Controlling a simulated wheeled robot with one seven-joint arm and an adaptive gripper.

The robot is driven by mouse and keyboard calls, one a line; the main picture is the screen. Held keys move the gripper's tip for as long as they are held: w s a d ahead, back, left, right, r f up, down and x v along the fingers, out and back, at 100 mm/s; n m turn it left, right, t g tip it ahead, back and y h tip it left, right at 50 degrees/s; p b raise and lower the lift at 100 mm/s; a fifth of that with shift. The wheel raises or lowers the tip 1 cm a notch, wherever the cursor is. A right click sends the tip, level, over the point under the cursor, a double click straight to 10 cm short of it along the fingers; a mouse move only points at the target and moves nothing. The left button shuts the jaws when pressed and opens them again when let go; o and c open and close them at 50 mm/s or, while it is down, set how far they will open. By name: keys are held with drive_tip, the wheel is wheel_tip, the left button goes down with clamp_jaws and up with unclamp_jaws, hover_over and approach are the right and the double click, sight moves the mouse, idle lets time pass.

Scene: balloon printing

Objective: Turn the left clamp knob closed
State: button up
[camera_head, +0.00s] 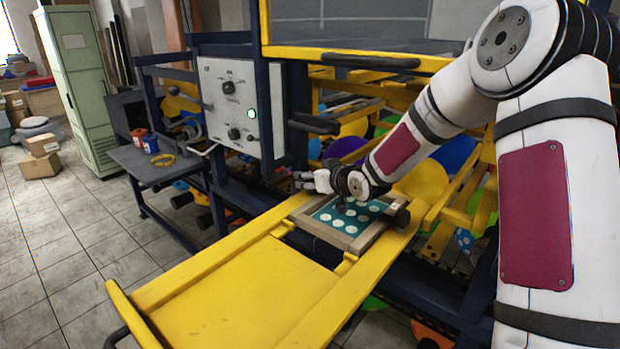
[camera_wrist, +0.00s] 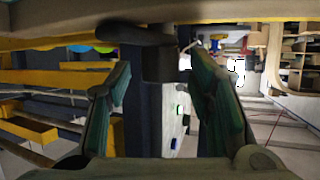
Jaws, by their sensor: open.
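My gripper (camera_head: 302,181) is at the left end of my arm in the head view, above the left back corner of the wooden-framed screen (camera_head: 352,243). Its two green-padded fingers are spread apart in the wrist view (camera_wrist: 165,72), with nothing held between them. A black handle (camera_head: 315,123) sticks out from the dark blue post. In the wrist view a black bar with a block (camera_wrist: 122,34) shows ahead of the fingers, apart from them; I cannot tell if it is the left clamp knob. A black knob (camera_head: 398,215) sits at the frame's right side.
The control panel (camera_head: 228,105) with a lit green button stands behind my gripper. The yellow platen (camera_head: 240,290) lies clear in front. A side table (camera_head: 140,160) with small containers is at left. Yellow bars and colored balloons crowd the space behind.

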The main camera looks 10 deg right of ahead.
drive_tip(key=shift+w+a+f, duration=0.15)
drive_tip(key=shift+w+f, duration=0.05)
drive_tip(key=shift+w, duration=0.15)
clamp_jaws()
drive_tip(key=shift+a, duration=0.1)
